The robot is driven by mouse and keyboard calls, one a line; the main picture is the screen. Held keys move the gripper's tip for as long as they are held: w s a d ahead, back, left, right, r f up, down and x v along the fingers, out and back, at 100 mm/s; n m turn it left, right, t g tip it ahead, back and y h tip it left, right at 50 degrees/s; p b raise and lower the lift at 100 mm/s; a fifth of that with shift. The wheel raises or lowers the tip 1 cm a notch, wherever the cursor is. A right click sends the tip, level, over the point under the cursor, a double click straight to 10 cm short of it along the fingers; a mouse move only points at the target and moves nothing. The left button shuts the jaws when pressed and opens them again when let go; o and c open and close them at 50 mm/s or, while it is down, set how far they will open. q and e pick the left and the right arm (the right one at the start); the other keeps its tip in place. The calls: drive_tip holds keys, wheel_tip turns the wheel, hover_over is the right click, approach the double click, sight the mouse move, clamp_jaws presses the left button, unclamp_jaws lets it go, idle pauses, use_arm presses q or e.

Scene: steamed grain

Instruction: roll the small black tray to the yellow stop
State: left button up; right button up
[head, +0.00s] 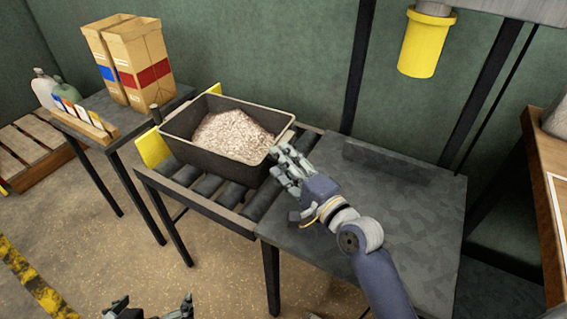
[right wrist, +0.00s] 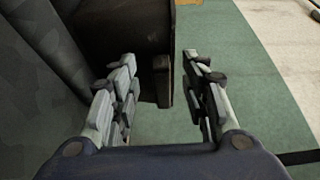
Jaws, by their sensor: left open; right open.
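The small black tray (head: 215,152), filled with pale grain (head: 232,134), sits upright on the roller track (head: 205,187). A yellow plate (head: 152,149), the stop, stands at the track's left end, close beside the tray's left side; I cannot tell whether they touch. My right gripper (head: 286,163) is open at the tray's right end. In the right wrist view the dark tray (right wrist: 110,30) shows ahead of the open fingers (right wrist: 160,72), its edge between them; contact is unclear. My left gripper (head: 150,304) is open and empty at the bottom edge, away from the track.
A grey table (head: 400,215) adjoins the track on the right, with a low dark ledge (head: 385,160) at its back. A yellow cylinder (head: 427,42) hangs above. A side table at left holds paper bags (head: 138,62) and a small rack (head: 84,121). Another yellow piece (head: 213,90) shows behind the tray.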

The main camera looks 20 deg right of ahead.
use_arm(q)
drive_tip(key=shift+w+d+r, duration=0.1)
drive_tip(key=shift+w+r, duration=0.05)
use_arm(e)
drive_tip(key=shift+w+a, duration=0.1)
drive_tip(key=shift+w, duration=0.1)
clamp_jaws()
use_arm(q)
drive_tip(key=shift+s+a+f+g+y+p, duration=0.15)
drive_tip(key=shift+s+a+f+g, duration=0.2)
drive_tip(key=shift+s, duration=0.35)
drive_tip(key=shift+s+a+f+g+y+p, duration=0.15)
drive_tip(key=shift+s+f+g, duration=0.2)
drive_tip(key=shift+s, duration=0.3)
drive_tip(key=shift+s+a+f+g+p, duration=0.25)
drive_tip(key=shift+s+f, duration=0.2)
drive_tip(key=shift+s, duration=0.25)
use_arm(e)
drive_tip(key=shift+w+a, duration=0.5)
drive_tip(key=shift+w, duration=0.1)
